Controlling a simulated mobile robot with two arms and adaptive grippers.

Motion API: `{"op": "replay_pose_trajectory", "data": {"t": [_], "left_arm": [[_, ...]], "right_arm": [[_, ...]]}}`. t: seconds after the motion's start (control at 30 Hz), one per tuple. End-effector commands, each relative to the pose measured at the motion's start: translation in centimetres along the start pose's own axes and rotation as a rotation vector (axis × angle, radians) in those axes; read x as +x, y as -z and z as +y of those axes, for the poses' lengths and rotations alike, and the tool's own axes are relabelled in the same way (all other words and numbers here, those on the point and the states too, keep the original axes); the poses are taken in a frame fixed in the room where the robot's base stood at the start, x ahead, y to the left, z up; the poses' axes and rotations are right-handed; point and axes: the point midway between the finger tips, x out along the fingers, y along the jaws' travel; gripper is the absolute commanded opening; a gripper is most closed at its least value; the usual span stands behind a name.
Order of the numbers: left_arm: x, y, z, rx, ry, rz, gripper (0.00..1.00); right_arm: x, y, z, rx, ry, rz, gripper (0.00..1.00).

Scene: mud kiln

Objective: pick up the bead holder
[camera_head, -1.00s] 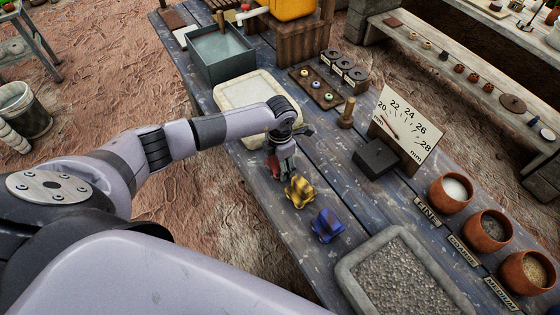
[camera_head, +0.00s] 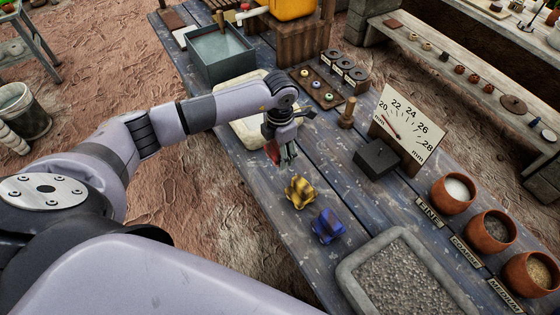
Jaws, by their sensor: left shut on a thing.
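My left gripper (camera_head: 285,156) is shut on a red bead holder (camera_head: 272,152), partly hidden by the fingers. It holds the red piece over the dark plank table, just in front of the pale tray; any gap below is hard to judge. A yellow bead holder (camera_head: 300,191) and a blue bead holder (camera_head: 327,225) stand on the table below and to the right of the gripper, apart from it. My right gripper is not in view.
A pale stone tray (camera_head: 240,133) lies behind my left wrist. A wooden peg (camera_head: 347,112), a dark block (camera_head: 375,157) and a dial board (camera_head: 408,122) stand to the right. A gravel tray (camera_head: 352,280) and clay bowls (camera_head: 488,232) fill the near right.

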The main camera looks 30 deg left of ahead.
Motion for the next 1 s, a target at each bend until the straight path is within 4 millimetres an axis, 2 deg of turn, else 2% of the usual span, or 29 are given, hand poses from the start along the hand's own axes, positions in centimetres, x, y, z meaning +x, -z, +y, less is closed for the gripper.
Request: {"op": "replay_pose_trajectory", "data": {"t": [0.3, 0.5, 0.7, 1.0], "left_arm": [[-7.8, -0.1, 0.1, 0.001, -0.004, -0.006, 0.21], [-11.4, -0.1, 0.0, 0.0, -0.002, -0.005, 0.21], [-13.1, 0.0, 0.0, -0.001, -0.001, 0.0, 0.21], [-13.5, 0.0, 0.0, -0.001, 0.0, 0.0, 0.21]], "right_arm": [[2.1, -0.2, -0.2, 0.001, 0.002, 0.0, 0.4], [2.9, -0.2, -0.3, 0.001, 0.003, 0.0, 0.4], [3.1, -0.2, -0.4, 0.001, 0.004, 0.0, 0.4], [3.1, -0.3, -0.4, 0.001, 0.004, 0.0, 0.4]]}}
